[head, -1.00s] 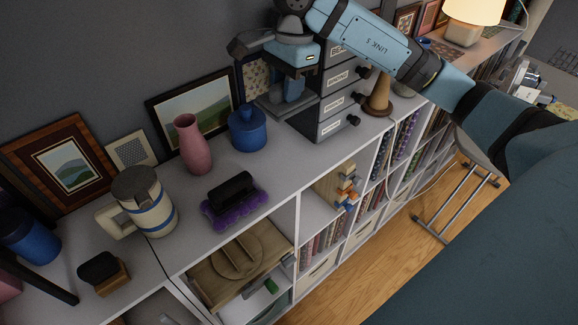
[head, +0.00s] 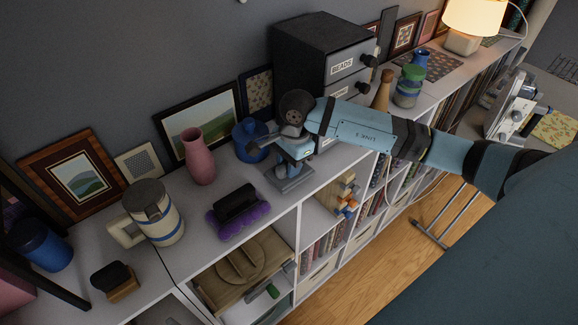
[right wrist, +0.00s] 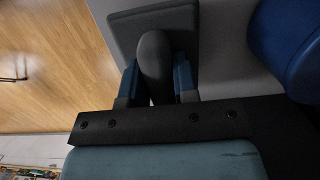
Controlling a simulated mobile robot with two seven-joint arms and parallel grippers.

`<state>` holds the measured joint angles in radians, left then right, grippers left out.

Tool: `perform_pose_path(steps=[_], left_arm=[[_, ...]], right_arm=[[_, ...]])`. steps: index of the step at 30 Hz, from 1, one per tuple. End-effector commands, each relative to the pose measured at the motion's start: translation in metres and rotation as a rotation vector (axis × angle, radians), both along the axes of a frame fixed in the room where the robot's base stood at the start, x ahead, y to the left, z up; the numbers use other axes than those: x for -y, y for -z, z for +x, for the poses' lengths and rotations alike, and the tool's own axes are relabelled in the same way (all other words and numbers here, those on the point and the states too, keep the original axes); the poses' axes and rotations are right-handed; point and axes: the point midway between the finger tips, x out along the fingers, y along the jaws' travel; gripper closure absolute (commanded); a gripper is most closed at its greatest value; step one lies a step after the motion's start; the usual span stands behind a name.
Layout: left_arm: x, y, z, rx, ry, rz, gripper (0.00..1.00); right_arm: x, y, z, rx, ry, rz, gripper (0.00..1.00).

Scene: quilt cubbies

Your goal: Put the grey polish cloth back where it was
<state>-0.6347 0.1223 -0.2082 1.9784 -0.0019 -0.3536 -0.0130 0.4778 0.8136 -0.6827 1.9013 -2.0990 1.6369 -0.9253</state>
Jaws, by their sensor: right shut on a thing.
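My right gripper (head: 289,160) is shut on the grey polish cloth (head: 290,177), which looks like a flat grey pad with a rounded upright grip. In the right wrist view the rounded grip (right wrist: 156,62) sits between the two blue fingers, with the flat grey pad (right wrist: 123,24) beyond it. The cloth is near the front edge of the white shelf top (head: 200,255), in front of the blue lidded pot. I cannot tell whether it touches the top. My left gripper is not in view.
Close by stand the blue pot (head: 250,142), pink vase (head: 197,157) and purple-bristled black brush (head: 238,212). The drawer tower (head: 320,52) rises behind my right arm. A cream jug (head: 155,212) and wood-based black block (head: 115,281) are further left. Open cubbies lie below the front edge.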

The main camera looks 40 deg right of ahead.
Motion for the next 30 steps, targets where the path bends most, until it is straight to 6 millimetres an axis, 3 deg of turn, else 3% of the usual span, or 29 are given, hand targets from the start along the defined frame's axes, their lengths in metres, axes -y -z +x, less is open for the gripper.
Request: perform_pose_path(steps=[4,14,15,18,28,30], left_arm=[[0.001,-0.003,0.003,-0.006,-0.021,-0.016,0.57],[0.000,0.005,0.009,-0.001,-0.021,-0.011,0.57],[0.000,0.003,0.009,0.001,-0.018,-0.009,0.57],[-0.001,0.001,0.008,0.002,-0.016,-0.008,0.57],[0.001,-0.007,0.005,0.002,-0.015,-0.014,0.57],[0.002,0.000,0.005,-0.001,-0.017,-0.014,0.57]], right_arm=[[-0.001,0.016,0.000,0.000,0.000,0.001,1.00],[0.000,0.022,0.000,0.001,0.000,0.000,1.00],[0.000,0.020,0.000,0.001,0.000,0.000,0.66],[0.000,0.020,0.000,0.001,0.000,0.000,0.47],[0.000,0.015,0.000,0.001,0.000,0.000,0.47],[0.001,0.012,0.001,0.003,0.000,-0.001,0.47]])
